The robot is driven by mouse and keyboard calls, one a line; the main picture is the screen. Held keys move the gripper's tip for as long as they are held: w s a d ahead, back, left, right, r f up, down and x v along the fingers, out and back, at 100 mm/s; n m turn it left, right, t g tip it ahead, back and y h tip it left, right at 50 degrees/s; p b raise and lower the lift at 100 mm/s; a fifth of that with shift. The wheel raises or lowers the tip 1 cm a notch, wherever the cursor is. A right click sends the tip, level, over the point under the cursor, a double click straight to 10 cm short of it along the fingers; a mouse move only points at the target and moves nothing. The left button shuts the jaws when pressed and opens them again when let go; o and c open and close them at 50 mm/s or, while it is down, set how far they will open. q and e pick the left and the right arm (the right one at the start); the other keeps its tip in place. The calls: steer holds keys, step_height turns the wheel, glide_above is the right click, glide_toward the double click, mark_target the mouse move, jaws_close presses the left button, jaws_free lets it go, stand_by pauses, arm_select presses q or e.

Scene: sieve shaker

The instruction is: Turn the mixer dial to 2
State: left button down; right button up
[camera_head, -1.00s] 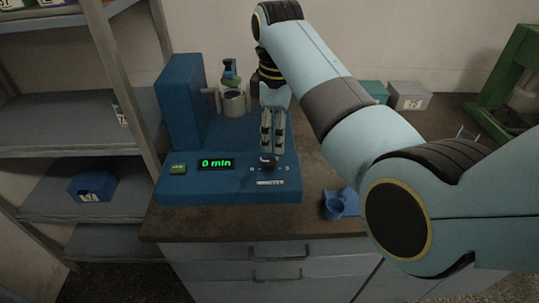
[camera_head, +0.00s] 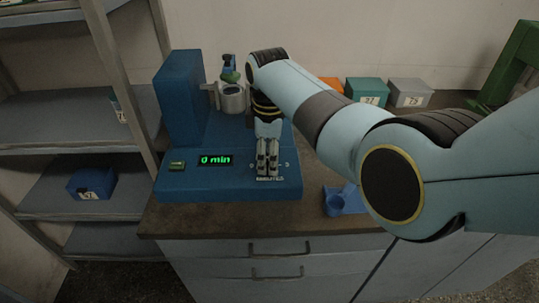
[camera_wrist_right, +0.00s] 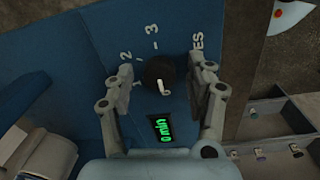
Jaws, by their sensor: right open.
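The mixer (camera_head: 215,184) is a blue machine on the bench, with a green "0 min" display (camera_head: 215,160) on its front panel. The dark round dial (camera_wrist_right: 157,69) with a white pointer shows in the right wrist view. The numbers 2 and 3 are beside it; the pointer is on the side towards the display. My right gripper (camera_head: 267,168) points down over the panel and hides the dial in the head view. In the wrist view its open fingers (camera_wrist_right: 161,80) are on either side of the dial, with gaps visible; contact cannot be told. My left gripper is not in view.
A blue holder (camera_head: 343,201) sits on the bench right of the mixer. A grey cup (camera_head: 232,99) is in the mixer behind my arm. Teal (camera_head: 367,91) and grey (camera_head: 408,92) boxes stand at the back. A shelf rack (camera_head: 60,120) is close on the left.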

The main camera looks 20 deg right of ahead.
steer(key=shift+c, duration=0.2)
jaws_close()
